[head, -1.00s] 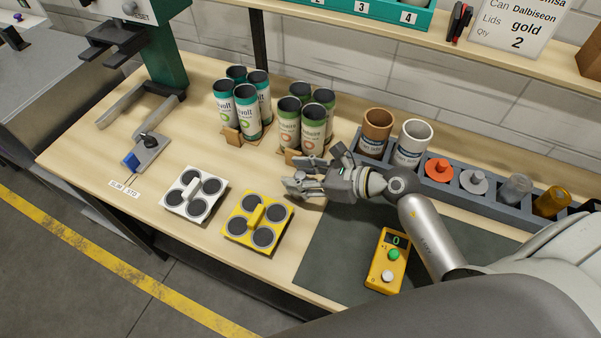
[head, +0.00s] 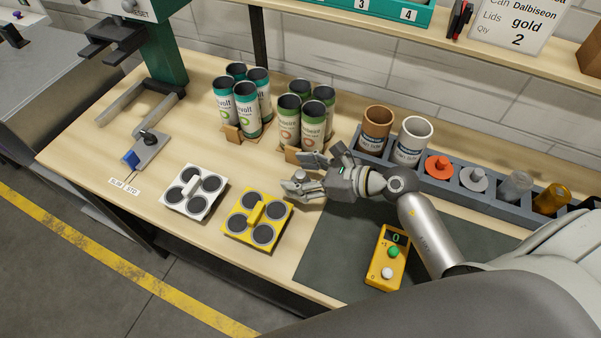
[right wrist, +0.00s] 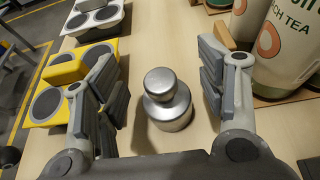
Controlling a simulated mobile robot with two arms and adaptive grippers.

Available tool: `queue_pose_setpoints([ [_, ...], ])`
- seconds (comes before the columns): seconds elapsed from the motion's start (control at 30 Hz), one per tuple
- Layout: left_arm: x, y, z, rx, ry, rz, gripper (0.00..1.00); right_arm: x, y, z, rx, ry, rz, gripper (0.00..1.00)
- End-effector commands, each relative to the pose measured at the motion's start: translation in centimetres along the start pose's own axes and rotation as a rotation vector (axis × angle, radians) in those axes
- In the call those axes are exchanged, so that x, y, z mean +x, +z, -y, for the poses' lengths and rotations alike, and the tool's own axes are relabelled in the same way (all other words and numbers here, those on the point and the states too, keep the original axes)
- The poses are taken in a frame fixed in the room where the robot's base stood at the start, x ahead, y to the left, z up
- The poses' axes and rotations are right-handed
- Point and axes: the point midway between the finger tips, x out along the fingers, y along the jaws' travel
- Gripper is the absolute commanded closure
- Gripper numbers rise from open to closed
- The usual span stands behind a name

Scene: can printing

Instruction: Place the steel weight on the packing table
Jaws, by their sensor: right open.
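The steel weight (right wrist: 167,101) is a shiny cylinder with a round knob, standing upright on the bare wood of the packing table (head: 225,250). In the right wrist view it sits between the two fingers of my right gripper (right wrist: 168,100), with a gap on each side. The fingers are open and apart from it. In the head view my right gripper (head: 303,175) is low over the table and mostly hides the weight. My left gripper is not in view.
A yellow four-cup carrier (head: 265,212) and a white one (head: 207,186) stand left of the gripper. Green-topped tea cans (head: 314,125) stand just behind it. A dark mat (head: 330,250) with a yellow counter box (head: 388,262) lies to the right.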

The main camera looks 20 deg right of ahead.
Motion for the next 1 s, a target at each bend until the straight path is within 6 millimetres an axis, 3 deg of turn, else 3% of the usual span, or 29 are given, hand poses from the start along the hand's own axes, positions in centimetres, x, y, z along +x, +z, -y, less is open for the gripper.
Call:
queue_pose_setpoints([
  [0.17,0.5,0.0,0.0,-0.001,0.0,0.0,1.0,-2.0,-0.2,0.1,-0.002,-0.002,-0.003,0.36],
  [0.4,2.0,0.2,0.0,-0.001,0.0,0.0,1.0,-7.3,-0.3,0.0,-0.001,-0.001,-0.005,0.36],
  [0.6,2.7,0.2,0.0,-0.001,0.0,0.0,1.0,-10.5,-0.1,0.0,0.0,-0.002,-0.002,0.36],
  [1.0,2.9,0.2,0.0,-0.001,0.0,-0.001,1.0,-12.1,0.2,0.0,-0.001,0.001,0.001,0.36],
])
